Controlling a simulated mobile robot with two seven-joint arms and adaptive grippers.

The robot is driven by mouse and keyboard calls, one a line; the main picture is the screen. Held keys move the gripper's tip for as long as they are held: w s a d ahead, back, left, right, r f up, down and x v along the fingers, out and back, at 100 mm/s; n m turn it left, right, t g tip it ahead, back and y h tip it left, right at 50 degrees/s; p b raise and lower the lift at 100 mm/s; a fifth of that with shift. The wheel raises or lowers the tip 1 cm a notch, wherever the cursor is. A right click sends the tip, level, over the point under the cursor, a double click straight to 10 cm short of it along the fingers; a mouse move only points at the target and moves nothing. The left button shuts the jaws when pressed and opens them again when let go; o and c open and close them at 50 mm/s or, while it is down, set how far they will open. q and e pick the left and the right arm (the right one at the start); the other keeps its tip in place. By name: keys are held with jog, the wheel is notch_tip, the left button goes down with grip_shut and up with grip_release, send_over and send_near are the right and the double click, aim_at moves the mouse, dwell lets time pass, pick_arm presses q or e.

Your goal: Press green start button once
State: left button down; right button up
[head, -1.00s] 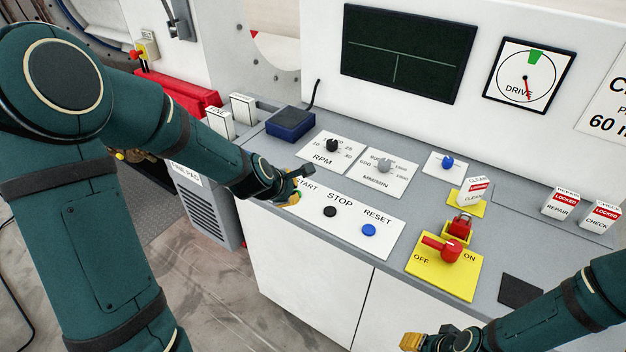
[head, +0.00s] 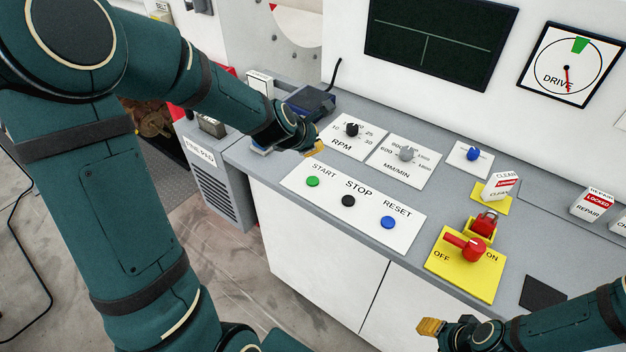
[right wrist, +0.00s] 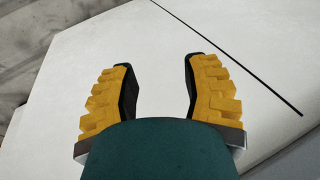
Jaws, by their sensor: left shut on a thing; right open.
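The green start button (head: 312,181) sits at the left end of a white panel (head: 318,203), under the word START, and is fully in view. A black stop button (head: 348,200) and a blue reset button (head: 388,222) are to its right. My left gripper (head: 314,149) is above and behind the green button in the head view, apart from it. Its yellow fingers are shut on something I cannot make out. My right gripper (head: 432,328) is at the lower right, in front of the console; the right wrist view shows it open and empty (right wrist: 160,80).
The RPM knob (head: 352,130) and MM/MIN knob (head: 406,153) stand behind the panel. A red switch (head: 466,247) on a yellow plate (head: 488,281) and a red padlock (head: 486,222) are to the right. A blue box (head: 309,102) sits behind my left wrist.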

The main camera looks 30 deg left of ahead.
pick_arm(q)
jog(key=b, duration=0.7)
send_over(312, 177)
notch_tip(312, 177, down, 8)
jog(key=shift+r, duration=0.15)
jog(key=shift+f+b, duration=0.35)
jog(key=shift+f, duration=0.1)
pick_arm(e)
notch_tip(312, 177, down, 8)
jog(key=s, duration=0.2)
jog(key=shift+a+g, duration=0.2)
jog(key=shift+g, duration=0.1)
pick_arm(q)
jog(key=shift+f+b, duration=0.4)
jog(key=shift+b, duration=0.15)
pick_arm(e)
jog(key=shift+f, duration=0.55)
pick_arm(q)
jog(key=shift+f+b, duration=0.4)
jog(key=shift+b, duration=0.1)
pick_arm(e)
jog(key=shift+f, duration=0.45)
pick_arm(q)
jog(key=shift+r, duration=0.15)
pick_arm(e)
jog(key=shift+r, duration=0.15)
pick_arm(q)
jog(key=shift+r+p, duration=0.65)
pick_arm(e)
jog(key=shift+r, duration=0.45)
